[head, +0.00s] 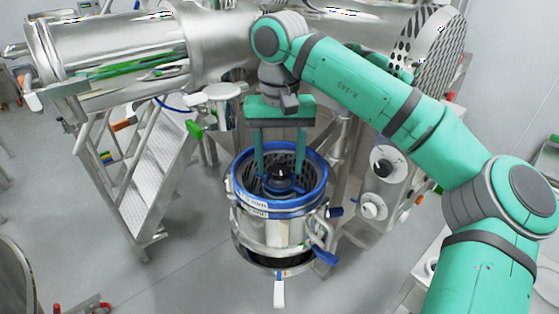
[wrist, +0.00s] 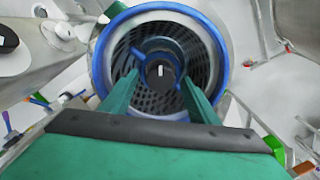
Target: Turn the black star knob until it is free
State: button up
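The black star knob (head: 279,170) sits at the centre of the blue-rimmed round housing (head: 240,183). In the wrist view the knob (wrist: 160,72) is a dark round shape with a small white mark, on a blue hub with blue arms (wrist: 186,47). My gripper (head: 279,172) points down into the housing with its two long teal fingers spread wide. In the wrist view the fingers of my gripper (wrist: 160,82) stand left and right of the knob, with a visible gap on each side. Whether the fingertips are level with the knob is unclear.
A perforated dark screen (wrist: 201,68) lines the housing around the knob. Blue handles (head: 325,257) stick out from the housing's lower right. Metal steps (head: 150,185) stand at the left, and a panel with round dials (head: 385,165) is close at the right.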

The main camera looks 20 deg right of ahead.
aim_at(279, 168)
notch_tip(279, 168, up, 11)
dwell(0.6)
jog(key=shift+a+f, duration=0.1)
dwell(0.3)
